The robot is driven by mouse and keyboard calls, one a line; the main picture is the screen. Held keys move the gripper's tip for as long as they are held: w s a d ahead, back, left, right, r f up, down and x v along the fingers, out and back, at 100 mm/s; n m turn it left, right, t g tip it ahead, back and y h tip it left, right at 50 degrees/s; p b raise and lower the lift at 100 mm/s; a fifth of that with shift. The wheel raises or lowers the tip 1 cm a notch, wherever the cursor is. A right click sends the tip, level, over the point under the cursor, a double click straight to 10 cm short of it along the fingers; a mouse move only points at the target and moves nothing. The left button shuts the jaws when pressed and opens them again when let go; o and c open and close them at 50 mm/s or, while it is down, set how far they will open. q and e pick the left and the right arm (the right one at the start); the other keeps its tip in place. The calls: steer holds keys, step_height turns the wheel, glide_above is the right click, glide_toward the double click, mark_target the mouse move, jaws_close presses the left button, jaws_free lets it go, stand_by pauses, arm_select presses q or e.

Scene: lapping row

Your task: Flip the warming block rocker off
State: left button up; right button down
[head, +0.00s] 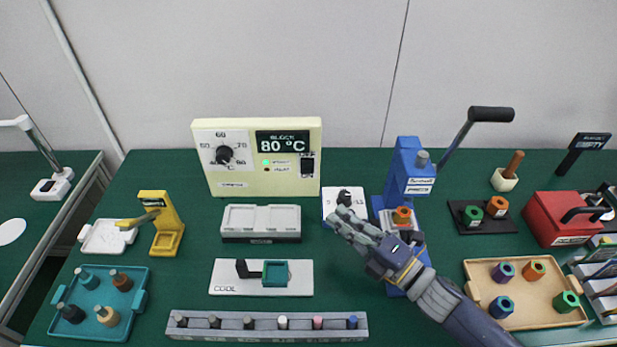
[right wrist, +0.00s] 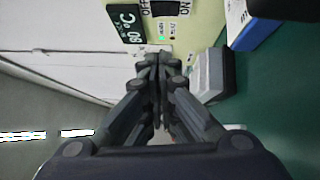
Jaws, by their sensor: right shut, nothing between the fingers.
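The cream control panel (head: 237,185) stands upright at the back, with a dial (head: 224,154) and a display (head: 283,142) reading 80 °C. The black rocker (head: 307,165) is at the panel's right side; in the right wrist view the rocker (right wrist: 165,8) shows at the top edge between OFF and ON labels. Its tilt is too small to tell. A green lamp (head: 266,162) is lit below the display. My right gripper (head: 340,214) is shut and empty, in front of and below the rocker, apart from it. In the right wrist view its fingertips (right wrist: 160,62) meet. My left gripper is not in view.
A grey block (head: 262,238) stands before the panel. A small white plate with a black part (head: 344,197) is by my right gripper. The blue press (head: 408,165) with its lever (head: 490,114) stands close on the right. Green table shows between them.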

mark_target(307, 167)
steer(key=w+d+p+x, duration=0.2)
steer(key=x, duration=1)
steer(key=shift+w+a+r, duration=0.15)
steer(key=shift+a+r, duration=0.05)
steer(key=shift+w, duration=0.1)
steer(key=shift+w+r, duration=0.2)
